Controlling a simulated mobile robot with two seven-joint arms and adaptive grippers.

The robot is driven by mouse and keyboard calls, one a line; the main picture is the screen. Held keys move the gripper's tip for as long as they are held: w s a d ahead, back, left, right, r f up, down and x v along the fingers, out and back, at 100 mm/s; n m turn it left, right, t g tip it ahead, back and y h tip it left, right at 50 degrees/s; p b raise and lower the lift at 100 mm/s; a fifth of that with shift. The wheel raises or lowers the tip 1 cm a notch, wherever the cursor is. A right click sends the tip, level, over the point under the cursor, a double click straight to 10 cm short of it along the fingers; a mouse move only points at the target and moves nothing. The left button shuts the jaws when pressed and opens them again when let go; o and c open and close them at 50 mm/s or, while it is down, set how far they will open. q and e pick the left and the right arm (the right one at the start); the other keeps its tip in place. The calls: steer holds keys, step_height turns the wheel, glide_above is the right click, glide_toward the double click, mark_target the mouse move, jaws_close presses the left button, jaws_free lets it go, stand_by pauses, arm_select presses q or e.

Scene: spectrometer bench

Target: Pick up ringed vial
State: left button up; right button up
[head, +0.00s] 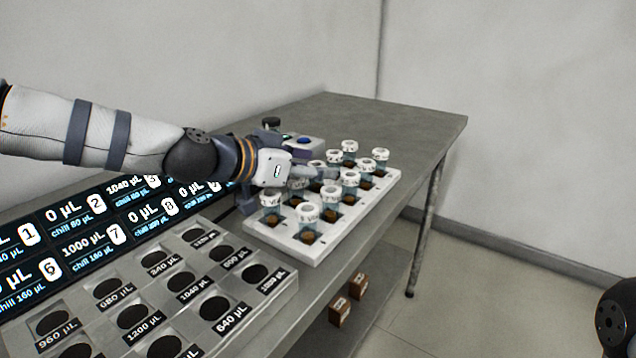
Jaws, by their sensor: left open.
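My left gripper (316,173) reaches in from the left over the back part of a white vial rack (322,249). Its fingers are among the vial caps and partly hide the vials behind them; it is open. The rack holds several bluish clear vials with white lettered caps and dark contents. One vial (308,223) stands at the near front and another (270,208) at the near left corner. I cannot tell which vial is the ringed one. I cannot tell whether the fingers touch a vial. My right gripper is not in view.
A grey tray (141,291) with dark round wells and volume labels lies at the front left. A lit display (86,230) stands behind it. A device with a blue button (304,141) sits behind the rack. The grey table's far right end (405,118) is clear. Small brown boxes (340,311) sit on the lower shelf.

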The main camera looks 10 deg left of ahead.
arm_select(q)
steer(key=shift+r, duration=0.2)
jaws_close()
